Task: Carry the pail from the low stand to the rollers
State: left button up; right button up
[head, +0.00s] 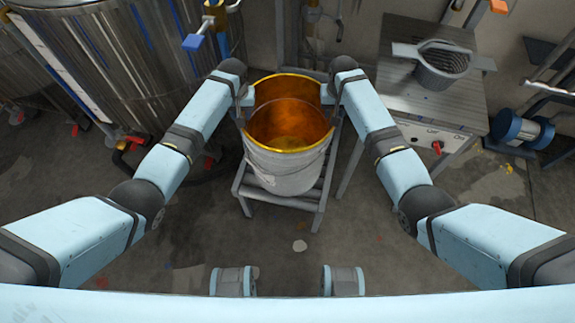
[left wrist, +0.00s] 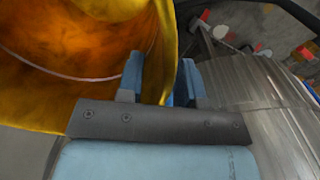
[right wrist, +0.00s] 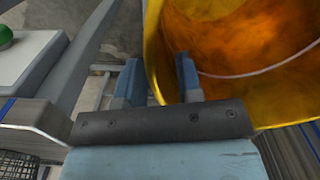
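The pail (head: 285,170) is a grey-white bucket with a yellow rim and an orange-gold inside. It stands upright on the low stand (head: 258,200), a grey slatted metal frame. My left gripper (head: 240,108) is at the left side of the rim; in the left wrist view its blue fingers (left wrist: 160,82) straddle the pail wall, one inside and one outside, with a gap between them. My right gripper (head: 332,102) is at the right side of the rim; its fingers (right wrist: 160,82) straddle the wall likewise. I cannot identify the rollers with certainty.
A large steel tank (head: 130,70) stands at the left, close to my left arm. A metal table (head: 405,95) with a grey basket (head: 442,65) stands at the right. A blue-ended cylinder (head: 522,130) lies far right. The floor in front of the stand is mostly clear.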

pick_arm(q)
notch_tip(320, 180, up, 11)
jog(key=shift+r, duration=0.25)
pick_arm(e)
jog(key=shift+r, duration=0.2)
notch_tip(320, 180, up, 12)
jog(key=shift+f, duration=0.2)
pick_arm(q)
jog(key=shift+s, duration=0.1)
pick_arm(e)
jog(key=shift+s, duration=0.1)
